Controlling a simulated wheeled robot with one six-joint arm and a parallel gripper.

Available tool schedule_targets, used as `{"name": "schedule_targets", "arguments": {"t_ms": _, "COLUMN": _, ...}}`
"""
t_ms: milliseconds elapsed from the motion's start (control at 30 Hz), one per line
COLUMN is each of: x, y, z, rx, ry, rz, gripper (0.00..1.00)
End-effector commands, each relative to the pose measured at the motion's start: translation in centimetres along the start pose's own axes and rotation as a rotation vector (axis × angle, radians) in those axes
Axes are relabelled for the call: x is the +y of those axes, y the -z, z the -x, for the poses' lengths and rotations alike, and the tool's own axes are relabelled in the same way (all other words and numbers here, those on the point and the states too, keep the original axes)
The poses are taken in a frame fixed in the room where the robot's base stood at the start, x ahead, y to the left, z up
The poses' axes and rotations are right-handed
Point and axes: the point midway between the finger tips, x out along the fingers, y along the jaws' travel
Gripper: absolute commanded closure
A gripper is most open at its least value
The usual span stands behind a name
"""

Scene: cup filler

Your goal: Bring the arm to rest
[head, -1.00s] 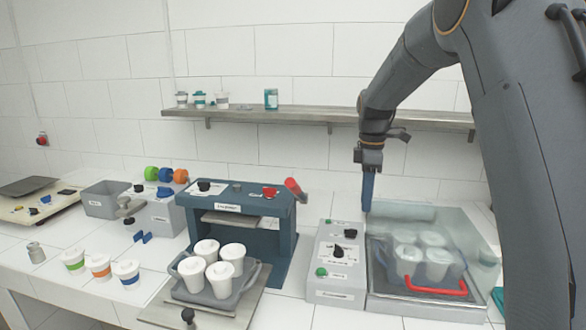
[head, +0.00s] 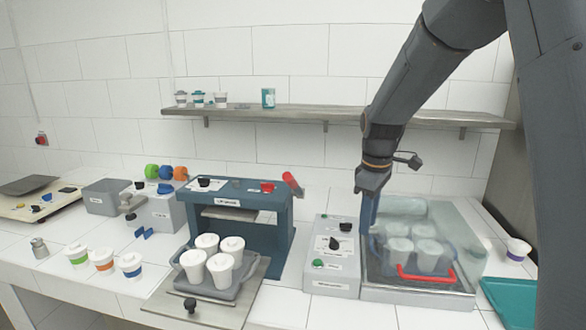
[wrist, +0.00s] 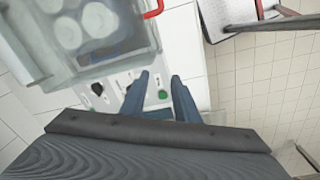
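My gripper (head: 368,222) hangs fingers down in the head view, between the grey control box with the green button (head: 337,265) and the clear-covered unit (head: 378,287). In the wrist view its two blue fingers (wrist: 160,76) stand apart with nothing between them, so it is open and empty. The wrist view also shows the control box's green button (wrist: 163,94) beyond the fingertips. Whether the fingers touch the clear cover cannot be told.
The clear-covered unit has a red handle (head: 428,275) and white cups inside. A grey tray of white cups (head: 207,290) sits at the blue press (head: 235,213). A shelf (head: 330,113) runs behind my arm. A teal tray (head: 510,303) and purple-banded cup (head: 517,250) are at right.

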Motion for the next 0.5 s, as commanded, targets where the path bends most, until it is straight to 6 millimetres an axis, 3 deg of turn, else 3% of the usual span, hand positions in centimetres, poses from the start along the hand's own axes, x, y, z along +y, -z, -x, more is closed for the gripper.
{"name": "schedule_targets", "arguments": {"t_ms": 300, "x": -8.7, "y": -6.5, "z": -2.4, "rx": 0.064, "ry": -0.054, "rz": -0.501, "gripper": 0.72}}
{"name": "schedule_targets", "arguments": {"t_ms": 500, "x": -13.0, "y": -9.6, "z": -3.7, "rx": 0.103, "ry": -0.068, "rz": -0.73, "gripper": 0.72}}
